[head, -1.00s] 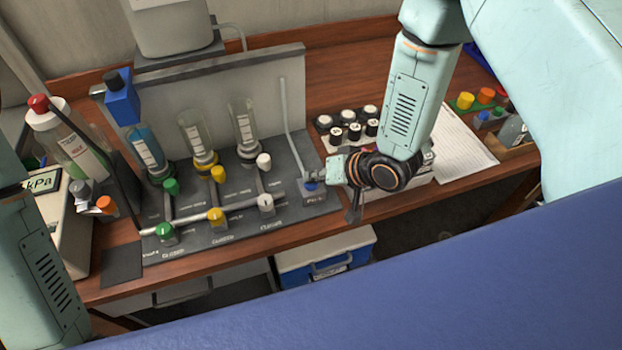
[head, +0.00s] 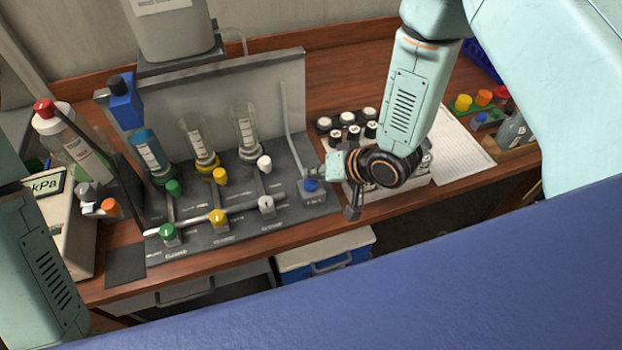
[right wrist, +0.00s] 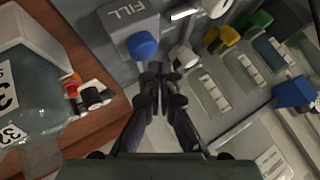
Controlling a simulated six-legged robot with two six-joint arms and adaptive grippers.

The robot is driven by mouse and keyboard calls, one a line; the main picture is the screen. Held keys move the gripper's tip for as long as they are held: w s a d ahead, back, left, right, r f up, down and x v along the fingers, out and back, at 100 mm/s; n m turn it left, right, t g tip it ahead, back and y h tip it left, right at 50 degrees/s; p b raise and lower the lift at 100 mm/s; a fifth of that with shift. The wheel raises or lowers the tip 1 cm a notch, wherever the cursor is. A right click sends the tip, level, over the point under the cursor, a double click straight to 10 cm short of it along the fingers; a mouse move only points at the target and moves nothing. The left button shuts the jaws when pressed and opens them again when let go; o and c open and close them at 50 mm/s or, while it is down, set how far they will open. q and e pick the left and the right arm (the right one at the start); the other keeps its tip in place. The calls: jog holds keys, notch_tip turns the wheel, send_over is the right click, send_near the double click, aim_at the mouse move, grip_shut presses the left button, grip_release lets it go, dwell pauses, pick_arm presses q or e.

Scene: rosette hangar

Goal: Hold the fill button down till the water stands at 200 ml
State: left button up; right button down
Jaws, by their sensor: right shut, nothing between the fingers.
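The blue fill button (head: 311,185) sits on a grey block at the right end of the dark bench rig. In the right wrist view the button (right wrist: 142,45) shows beside the word FILL. My right gripper (right wrist: 158,68) is shut and empty, its tips beside the button and seemingly clear of it. In the head view it comes in over the block from the right. Three clear graduated cylinders stand on the rig: left (head: 149,152), middle (head: 201,142) and right (head: 246,128). The left one holds bluish liquid; levels are too small to read.
Green (head: 168,232), yellow (head: 218,218) and white (head: 266,203) valve knobs stand along the rig's front, with matching ones behind. A grey tank (head: 172,30) stands above. A red-capped bottle (head: 78,150) stands left.

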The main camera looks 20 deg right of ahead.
aim_at(315, 184)
notch_tip(315, 184, up, 5)
jog(key=p, duration=0.4)
dwell(0.3)
dwell(0.5)
dwell(0.5)
jog(key=shift+f, duration=0.1)
jog(key=s+d+f+g+h+b, duration=0.2)
jog(key=s+d+f+g+b, duration=0.1)
jog(key=s+f+b, duration=0.8)
jog(key=s+d+f+n+g+h+b, duration=0.1)
jog(key=s+d+f+g+h+b, duration=0.2)
jog(key=s+f+b, duration=0.9)
jog(key=s+d+f+g, duration=0.1)
jog(key=s+d+f, duration=0.1)
jog(key=s+f, duration=0.4)
jog(key=shift+s+f+h, duration=0.3)
jog(key=shift+s+f, duration=0.1)
jog(key=shift+f, duration=0.55)
